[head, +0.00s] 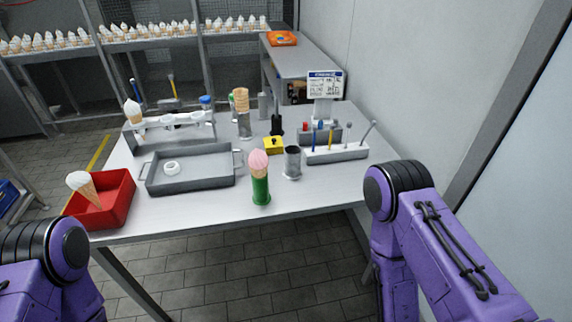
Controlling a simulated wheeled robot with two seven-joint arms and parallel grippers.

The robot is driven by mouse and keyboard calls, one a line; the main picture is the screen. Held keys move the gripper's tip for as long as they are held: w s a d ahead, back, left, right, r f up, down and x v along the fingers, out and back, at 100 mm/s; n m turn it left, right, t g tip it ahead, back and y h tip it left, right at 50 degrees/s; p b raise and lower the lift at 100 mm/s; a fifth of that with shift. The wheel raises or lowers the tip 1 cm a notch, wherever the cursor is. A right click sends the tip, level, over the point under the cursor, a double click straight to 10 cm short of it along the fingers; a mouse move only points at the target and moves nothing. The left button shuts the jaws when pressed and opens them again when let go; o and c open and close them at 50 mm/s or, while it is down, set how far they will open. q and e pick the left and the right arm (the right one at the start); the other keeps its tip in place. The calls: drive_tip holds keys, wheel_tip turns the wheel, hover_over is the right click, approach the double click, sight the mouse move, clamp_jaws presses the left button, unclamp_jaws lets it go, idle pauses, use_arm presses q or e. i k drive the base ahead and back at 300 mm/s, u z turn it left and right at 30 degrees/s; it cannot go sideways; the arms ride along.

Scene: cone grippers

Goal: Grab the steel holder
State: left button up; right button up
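A small steel cup-shaped holder (292,164) stands upright on the table, right of a green holder (261,190) with a pink-topped cone (258,163) in it. It looks empty, though I cannot see its bottom. A steel rack (168,134) with ring openings stands at the table's back left, with a white-topped cone (132,111) at its left end. I cannot tell for certain which one the task names. My purple arms show at the lower left and right, apart from the table objects. Both grippers are out of view.
The table (210,208) also bears a grey tray (190,182) with a white ring (171,168), a red bin (112,214) with a cone, a yellow block (273,148) and a white tool stand (340,154). A wall is at right. The front right tabletop is clear.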

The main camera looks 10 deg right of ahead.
sight(292, 170)
drive_tip(key=u, duration=0.05)
drive_tip(key=k, duration=0.5)
drive_tip(key=u, duration=0.9)
drive_tip(key=i, duration=0.95)
drive_tip(key=z, duration=2.15)
